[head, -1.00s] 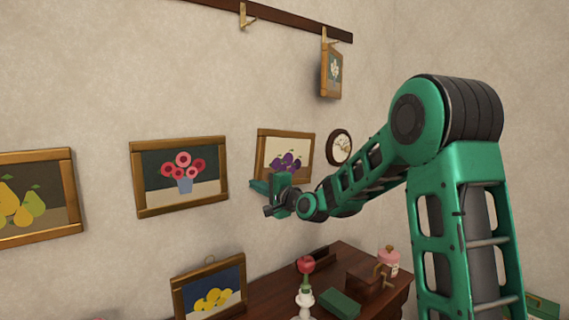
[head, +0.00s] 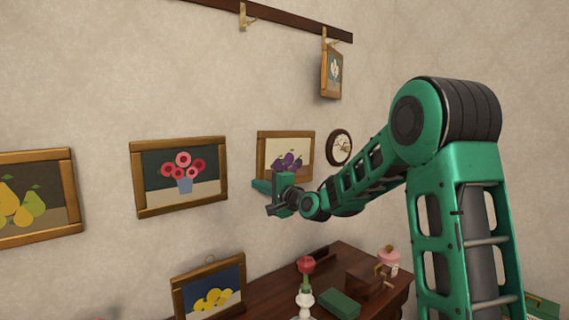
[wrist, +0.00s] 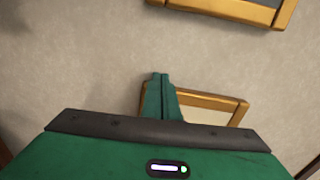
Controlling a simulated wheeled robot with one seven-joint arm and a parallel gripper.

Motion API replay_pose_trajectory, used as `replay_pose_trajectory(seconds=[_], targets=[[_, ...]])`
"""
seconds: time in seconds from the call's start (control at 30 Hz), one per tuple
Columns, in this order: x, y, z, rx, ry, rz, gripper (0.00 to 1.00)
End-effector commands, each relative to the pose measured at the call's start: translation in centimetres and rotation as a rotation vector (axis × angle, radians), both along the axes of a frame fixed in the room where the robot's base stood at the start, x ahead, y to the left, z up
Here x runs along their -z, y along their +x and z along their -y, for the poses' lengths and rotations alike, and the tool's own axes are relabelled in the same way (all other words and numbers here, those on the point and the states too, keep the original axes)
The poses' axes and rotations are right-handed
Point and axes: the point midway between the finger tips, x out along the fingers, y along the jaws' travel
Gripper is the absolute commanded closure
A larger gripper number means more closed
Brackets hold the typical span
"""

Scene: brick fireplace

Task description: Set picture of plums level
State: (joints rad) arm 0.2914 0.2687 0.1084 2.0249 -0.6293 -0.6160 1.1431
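The picture of plums (head: 297,144) hangs on the wall in a gold-brown wooden frame, right of the flower vase picture. Its top edge looks about level in the head view. My gripper (head: 261,186) is at its lower left corner and hides part of its lower side. In the wrist view the fingers (wrist: 160,82) lie together, shut, beside a corner of the plum picture's frame (wrist: 212,101). They look close to or touching the frame; I cannot tell which. Nothing shows held between them. The palm hides much of the picture there.
The vase picture (head: 208,150) and the pear picture (head: 68,195) hang to the left. A round frame (head: 330,149) hangs close on the right. A small picture (head: 325,85) hangs above from a rail. A dark wooden cabinet top (head: 265,290) with several objects stands below.

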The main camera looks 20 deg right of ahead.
Motion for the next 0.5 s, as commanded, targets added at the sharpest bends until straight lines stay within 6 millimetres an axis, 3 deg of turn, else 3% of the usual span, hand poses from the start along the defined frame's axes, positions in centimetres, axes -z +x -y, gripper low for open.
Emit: replay_pose_trajectory(seconds=[0.5], targets=[[-0.03,0.19,0.62,0.002,-0.001,0.001,1.00]])
